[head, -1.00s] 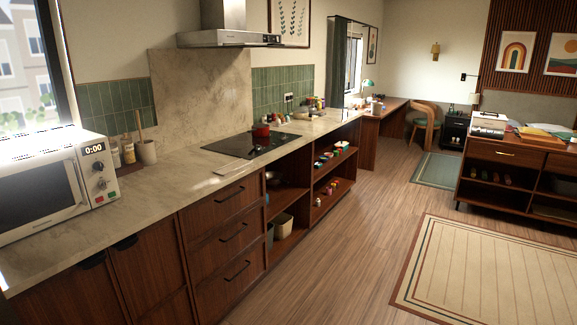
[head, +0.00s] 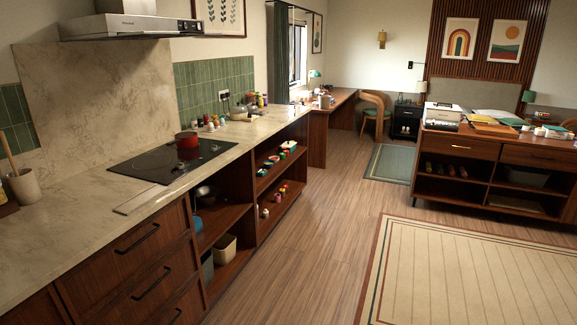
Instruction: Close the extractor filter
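The extractor hood (head: 128,22) hangs on the wall at the upper left of the head view, above the cooktop. It is a metal canopy with a chimney (head: 126,5) cut off by the top edge. A dark control strip is at the right end of its front. Its underside, where a filter would sit, shows only as a thin dark edge, so I cannot tell whether the filter is open or shut. Neither of my grippers is in view.
The black cooktop (head: 170,160) with a red pot (head: 187,140) sits on the stone counter (head: 75,215) below the hood. Drawers (head: 135,265) and open shelves (head: 277,180) run beneath. Wooden floor (head: 310,235) and a striped rug (head: 465,270) lie clear to the right.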

